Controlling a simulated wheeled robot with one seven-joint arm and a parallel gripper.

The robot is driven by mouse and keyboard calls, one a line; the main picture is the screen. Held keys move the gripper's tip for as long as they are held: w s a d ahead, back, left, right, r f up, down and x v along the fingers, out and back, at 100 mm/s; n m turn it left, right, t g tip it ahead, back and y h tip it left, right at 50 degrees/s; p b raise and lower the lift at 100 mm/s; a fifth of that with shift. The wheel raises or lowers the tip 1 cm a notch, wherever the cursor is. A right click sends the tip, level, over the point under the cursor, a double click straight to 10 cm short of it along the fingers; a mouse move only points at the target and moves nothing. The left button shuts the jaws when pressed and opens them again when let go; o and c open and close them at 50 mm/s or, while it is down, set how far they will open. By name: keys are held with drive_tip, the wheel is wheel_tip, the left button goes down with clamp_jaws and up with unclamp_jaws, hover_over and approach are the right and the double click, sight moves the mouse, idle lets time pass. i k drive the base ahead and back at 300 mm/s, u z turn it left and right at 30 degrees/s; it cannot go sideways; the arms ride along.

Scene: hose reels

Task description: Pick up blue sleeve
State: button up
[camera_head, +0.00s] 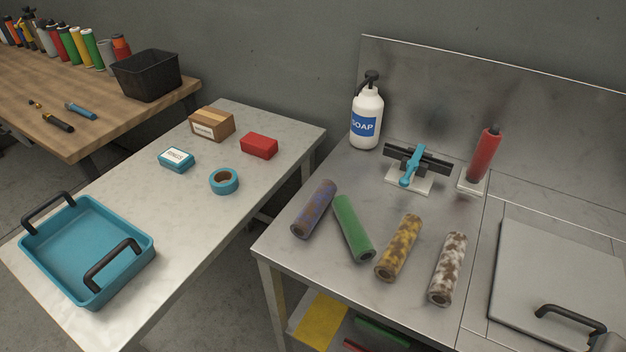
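The sleeve that best fits blue (314,208) lies on the metal bench, leftmost in a row of sleeves. It is a hollow tube with blue-purple patches over brown, tilted from lower left to upper right. A green sleeve (353,228) lies just to its right. A yellow-and-brown sleeve (398,247) and a white-and-brown sleeve (447,268) lie further right. A red sleeve (485,155) stands upright on a post with a pale base.
A soap bottle (366,118) and a clamp with a blue handle (412,166) stand behind the sleeves. A metal lid (560,270) is at right. The left table holds a blue tray (75,255), blue tape (224,181) and small boxes. A gap separates the tables.

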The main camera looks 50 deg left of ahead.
sight(308, 216)
drive_tip(key=u, duration=1.45)
drive_tip(key=k, duration=1.3)
drive_tip(key=u, duration=0.15)
drive_tip(key=i, duration=0.6)
drive_tip(key=u, duration=0.7)
drive_tip(key=i, duration=0.65)
drive_tip(key=z, duration=0.5)
drive_tip(key=i, duration=0.65)
drive_tip(key=z, duration=0.55)
